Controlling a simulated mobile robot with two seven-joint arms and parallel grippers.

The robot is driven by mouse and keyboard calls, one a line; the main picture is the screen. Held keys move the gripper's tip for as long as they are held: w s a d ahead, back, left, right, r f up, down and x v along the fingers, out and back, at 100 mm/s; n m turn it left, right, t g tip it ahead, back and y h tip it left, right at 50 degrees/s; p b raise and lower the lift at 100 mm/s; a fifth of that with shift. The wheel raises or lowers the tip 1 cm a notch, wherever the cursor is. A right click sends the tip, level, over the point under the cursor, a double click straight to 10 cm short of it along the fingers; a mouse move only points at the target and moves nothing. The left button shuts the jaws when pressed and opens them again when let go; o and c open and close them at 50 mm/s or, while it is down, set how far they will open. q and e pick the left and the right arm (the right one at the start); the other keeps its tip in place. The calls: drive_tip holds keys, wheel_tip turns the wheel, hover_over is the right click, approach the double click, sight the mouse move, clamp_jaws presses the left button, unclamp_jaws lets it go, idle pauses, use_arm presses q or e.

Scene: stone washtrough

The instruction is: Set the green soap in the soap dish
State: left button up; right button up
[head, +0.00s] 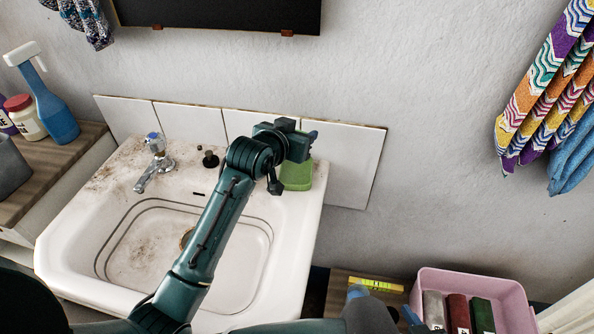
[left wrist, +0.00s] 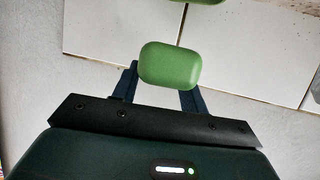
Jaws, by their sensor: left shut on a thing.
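The green soap (left wrist: 170,65) is between the two fingers of my left gripper (left wrist: 165,85) in the left wrist view, and the jaws are shut on it. In the head view my left gripper (head: 308,140) is at the sink's back right corner, and its body hides most or all of the soap. A green thing (head: 297,175), apparently the soap dish, sits on that corner just below the gripper. Its edge also shows at the top of the left wrist view (left wrist: 200,1), apart from the soap. My right gripper (head: 384,304) is low in the head view, fingers apart, empty.
The stained white sink (head: 305,215) has a tap (head: 152,165) at its back left. White tiles (head: 345,160) stand close behind the gripper. A pink bin (head: 480,281) with several containers and a yellow level (head: 375,284) are at lower right. A spray bottle (head: 50,105) stands left.

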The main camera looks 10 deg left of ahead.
sight(298, 172)
use_arm(q)
wheel_tip(298, 172, down, 7)
drive_tip(key=shift+f+b, duration=0.1)
drive_tip(key=shift+b, duration=0.2)
drive_tip(key=shift+c, duration=0.5)
drive_tip(key=shift+s+f, duration=0.2)
drive_tip(key=shift+f, duration=0.25)
drive_tip(key=shift+c, duration=0.9)
drive_tip(key=o, duration=1.2)
drive_tip(key=shift+f, duration=0.1)
drive_tip(key=shift+o, duration=0.5)
drive_tip(key=shift+w, duration=0.1)
drive_tip(key=shift+r, duration=0.2)
drive_tip(key=shift+s+a+r, duration=0.1)
drive_tip(key=shift+s+r, duration=0.05)
drive_tip(key=shift+s, duration=0.05)
drive_tip(key=p+v, duration=0.1)
drive_tip(key=v, duration=1)
drive_tip(key=shift+s, duration=0.2)
drive_tip(key=shift+a+r, duration=0.1)
